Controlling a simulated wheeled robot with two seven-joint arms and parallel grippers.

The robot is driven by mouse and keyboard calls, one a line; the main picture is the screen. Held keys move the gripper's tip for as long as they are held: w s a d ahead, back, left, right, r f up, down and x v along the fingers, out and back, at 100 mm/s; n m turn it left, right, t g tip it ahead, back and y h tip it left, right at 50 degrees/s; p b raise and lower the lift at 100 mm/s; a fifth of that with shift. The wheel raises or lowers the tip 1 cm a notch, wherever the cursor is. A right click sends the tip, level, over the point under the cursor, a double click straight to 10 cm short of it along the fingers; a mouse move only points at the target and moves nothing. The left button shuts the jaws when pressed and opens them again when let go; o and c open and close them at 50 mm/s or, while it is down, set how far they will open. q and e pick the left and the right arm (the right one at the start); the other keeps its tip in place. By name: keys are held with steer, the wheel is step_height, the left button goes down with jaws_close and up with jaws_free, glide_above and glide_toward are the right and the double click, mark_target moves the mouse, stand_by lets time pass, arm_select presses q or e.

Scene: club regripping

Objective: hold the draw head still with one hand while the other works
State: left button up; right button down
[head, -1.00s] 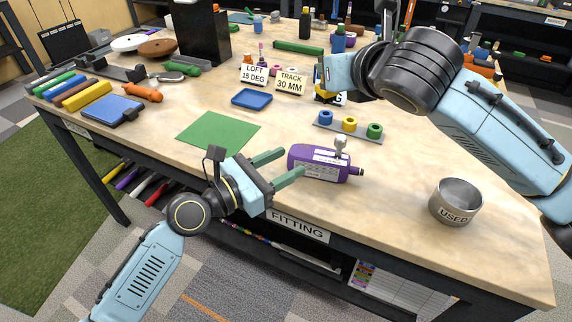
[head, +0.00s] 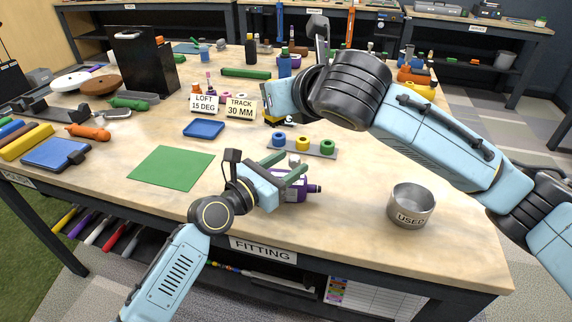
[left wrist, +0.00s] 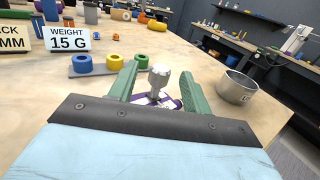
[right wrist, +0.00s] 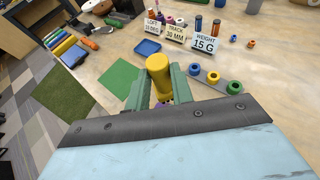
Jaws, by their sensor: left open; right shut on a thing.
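The purple draw head (head: 301,189) with white labels lies on the bench near its front edge. A silver knob-like piece stands up from it; it shows in the left wrist view (left wrist: 159,82). My left gripper (head: 304,167) is open, its green fingers reaching over the head, one on each side of the silver piece in the left wrist view. I see no grip on it. My right gripper (right wrist: 158,88) is shut on a yellow cylinder (right wrist: 158,68). In the head view my right arm hides its fingers.
A grey USED cup (head: 411,205) stands to the right. A rack with blue, yellow and green rings (head: 329,151) lies behind the head. A green mat (head: 172,167) and blue tray (head: 204,129) are to the left. Signs (head: 240,107) stand farther back.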

arm_select(q)
steer(key=shift+c, duration=0.3)
jaws_close()
stand_by(0.3)
stand_by(0.8)
arm_select(e)
steer(key=shift+w+a+f+n+g+y, duration=0.45)
steer(key=shift+f+n+g+y, duration=0.4)
steer(key=shift+n, duration=0.15)
steer(key=shift+w+a+f+n+g+y, duration=0.4)
steer(key=shift+f+n+g+y, duration=0.35)
steer(key=shift+f+n+y, duration=0.2)
steer(key=shift+w+a+f+n+g+y, duration=0.4)
steer(key=shift+f+n+g+y, duration=0.4)
steer(key=shift+n, duration=0.25)
